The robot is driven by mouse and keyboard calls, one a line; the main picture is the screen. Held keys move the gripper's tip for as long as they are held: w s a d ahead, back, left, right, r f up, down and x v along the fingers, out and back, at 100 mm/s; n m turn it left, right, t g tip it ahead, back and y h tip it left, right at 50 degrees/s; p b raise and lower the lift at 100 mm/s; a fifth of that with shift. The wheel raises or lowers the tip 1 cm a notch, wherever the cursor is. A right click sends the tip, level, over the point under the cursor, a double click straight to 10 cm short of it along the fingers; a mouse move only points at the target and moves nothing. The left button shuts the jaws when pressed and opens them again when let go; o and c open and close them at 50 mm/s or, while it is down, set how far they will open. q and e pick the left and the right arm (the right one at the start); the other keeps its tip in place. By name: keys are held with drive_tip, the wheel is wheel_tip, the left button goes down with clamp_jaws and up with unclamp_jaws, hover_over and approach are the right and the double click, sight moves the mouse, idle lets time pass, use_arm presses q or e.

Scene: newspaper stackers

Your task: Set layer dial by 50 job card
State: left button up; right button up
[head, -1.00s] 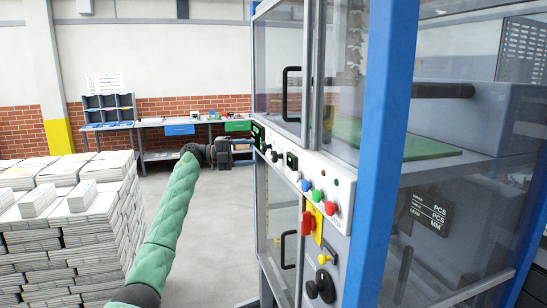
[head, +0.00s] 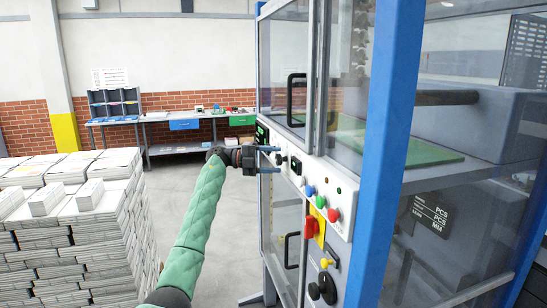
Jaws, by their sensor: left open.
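The machine's white control panel (head: 340,190) runs along its front, with a small green-lit display (head: 262,133) at its far end. A black dial (head: 281,159) sits on the panel beside my left gripper. My left gripper (head: 273,159) is open, its two fingers pointing right at the dial, one above and one below its height. I cannot tell whether the fingers touch it. A dark display (head: 295,166) lies just right of the dial. A dark card-like plate with white lettering (head: 430,214) shows through the side glass; its figures are too small to read. My right gripper is out of view.
Blue, green and red buttons (head: 321,202) and a red switch on yellow (head: 310,226) sit nearer on the panel. Black door handles (head: 291,98) stick out. Newspaper stacks (head: 75,220) stand left. A workbench (head: 180,145) stands behind; the floor between is clear.

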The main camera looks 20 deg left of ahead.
use_arm(q)
drive_tip(key=shift+d, duration=0.25)
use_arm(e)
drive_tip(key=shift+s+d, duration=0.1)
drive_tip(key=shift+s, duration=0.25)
use_arm(q)
drive_tip(key=c, duration=1)
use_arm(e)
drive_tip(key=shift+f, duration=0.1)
